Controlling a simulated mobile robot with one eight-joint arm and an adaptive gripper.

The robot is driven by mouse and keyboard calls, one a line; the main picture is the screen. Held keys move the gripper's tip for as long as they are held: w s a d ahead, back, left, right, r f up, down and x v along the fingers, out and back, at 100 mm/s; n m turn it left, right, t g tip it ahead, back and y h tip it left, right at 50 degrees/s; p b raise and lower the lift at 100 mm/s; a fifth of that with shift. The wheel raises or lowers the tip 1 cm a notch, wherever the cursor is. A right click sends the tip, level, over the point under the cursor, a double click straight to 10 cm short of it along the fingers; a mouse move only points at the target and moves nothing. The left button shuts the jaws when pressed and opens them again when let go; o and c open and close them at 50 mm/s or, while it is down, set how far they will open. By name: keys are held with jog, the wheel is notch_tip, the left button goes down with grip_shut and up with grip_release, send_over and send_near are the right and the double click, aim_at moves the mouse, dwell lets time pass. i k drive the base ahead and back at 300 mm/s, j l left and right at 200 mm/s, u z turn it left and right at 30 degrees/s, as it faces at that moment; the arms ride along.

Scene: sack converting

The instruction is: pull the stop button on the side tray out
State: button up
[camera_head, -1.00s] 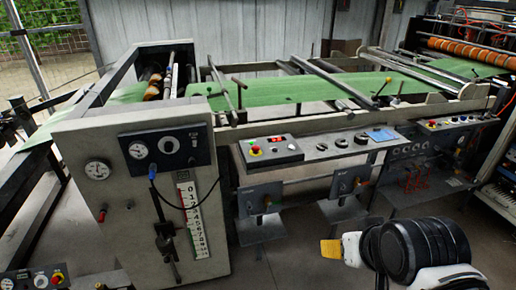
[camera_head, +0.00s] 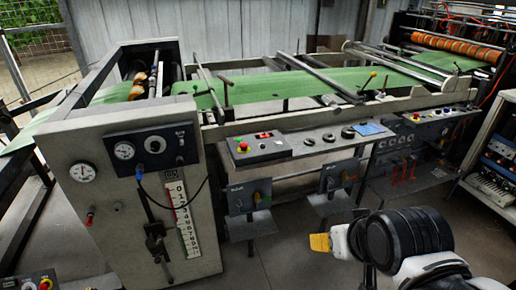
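Several red buttons are in view, and I cannot tell which one is the stop button on the side tray. One red button (camera_head: 243,147) sits on a grey control box on the machine's long side ledge. Another red button (camera_head: 416,115) is on the panel farther right. A third, red with yellow beside it (camera_head: 45,284), is on a box at the bottom left. My gripper (camera_head: 319,242) shows only as a yellow-orange tip at the lower right, well apart from all of them. Its fingers cannot be made out.
The side ledge (camera_head: 310,141) runs along the machine, with lower boxes (camera_head: 249,196) hanging under it. A tall grey cabinet with gauges (camera_head: 110,190) stands at the left. Grey floor (camera_head: 290,262) is open in front. A rack (camera_head: 490,165) stands at the right edge.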

aim_at(243, 146)
jog(key=i, duration=0.55)
jog(key=i+j+z, duration=0.1)
jog(key=i, duration=0.4)
